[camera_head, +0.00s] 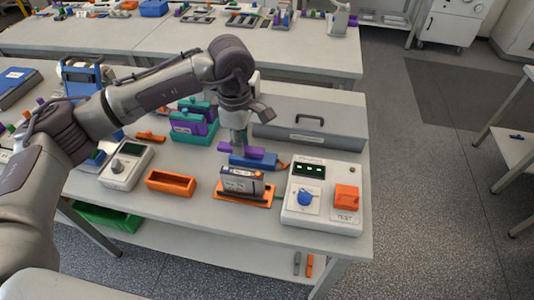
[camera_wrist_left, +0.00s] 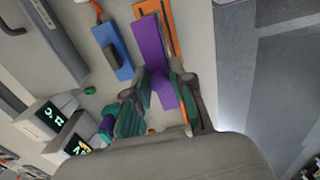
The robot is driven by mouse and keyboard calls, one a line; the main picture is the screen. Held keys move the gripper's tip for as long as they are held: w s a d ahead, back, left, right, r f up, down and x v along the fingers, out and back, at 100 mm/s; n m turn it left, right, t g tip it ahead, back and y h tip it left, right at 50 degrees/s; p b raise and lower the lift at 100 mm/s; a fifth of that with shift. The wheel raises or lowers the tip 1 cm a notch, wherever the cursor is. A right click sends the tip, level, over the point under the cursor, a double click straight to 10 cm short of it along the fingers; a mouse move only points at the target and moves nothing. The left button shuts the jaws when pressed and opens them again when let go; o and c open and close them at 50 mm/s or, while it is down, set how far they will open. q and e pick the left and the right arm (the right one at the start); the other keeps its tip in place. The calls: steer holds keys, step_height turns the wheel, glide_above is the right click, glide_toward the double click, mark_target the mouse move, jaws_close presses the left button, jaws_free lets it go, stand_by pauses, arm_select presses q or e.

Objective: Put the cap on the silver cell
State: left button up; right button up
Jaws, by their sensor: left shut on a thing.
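The silver cell (camera_head: 236,183) sits in an orange cradle (camera_head: 262,200) near the table's front edge. My left gripper (camera_head: 239,148) is just behind the cell, above the bench. It is shut on a long purple piece (camera_head: 228,149). In the left wrist view the purple piece (camera_wrist_left: 154,45) runs between the fingers of my left gripper (camera_wrist_left: 160,95). I cannot tell whether this purple piece is the cap. My right gripper is not in view.
A blue block (camera_head: 255,162) lies close behind the cell. The white tester (camera_head: 325,212) stands at the right, and a grey case (camera_head: 310,110) at the back. An orange tray (camera_head: 170,183) and a white meter (camera_head: 127,160) stand at the left.

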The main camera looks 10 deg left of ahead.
arm_select(q)
steer(key=shift+w+a+f, duration=0.15)
steer(key=shift+a+f, duration=0.15)
steer(key=shift+f, duration=0.05)
steer(key=shift+f+b, duration=0.55)
steer(key=shift+f, duration=0.35)
step_height(320, 180, down, 4)
steer(key=shift+r+b, duration=0.15)
steer(key=shift+b, duration=0.8)
steer(key=shift+f+b, duration=0.55)
steer(key=shift+b, duration=0.05)
steer(key=shift+f, duration=0.15)
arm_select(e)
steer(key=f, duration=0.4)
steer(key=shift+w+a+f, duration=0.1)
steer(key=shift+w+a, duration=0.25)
arm_select(q)
steer(key=shift+b, duration=0.45)
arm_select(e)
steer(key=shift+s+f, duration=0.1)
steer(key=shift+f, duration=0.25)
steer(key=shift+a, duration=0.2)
arm_select(q)
steer(key=shift+f+b, duration=0.15)
steer(key=shift+b, duration=0.65)
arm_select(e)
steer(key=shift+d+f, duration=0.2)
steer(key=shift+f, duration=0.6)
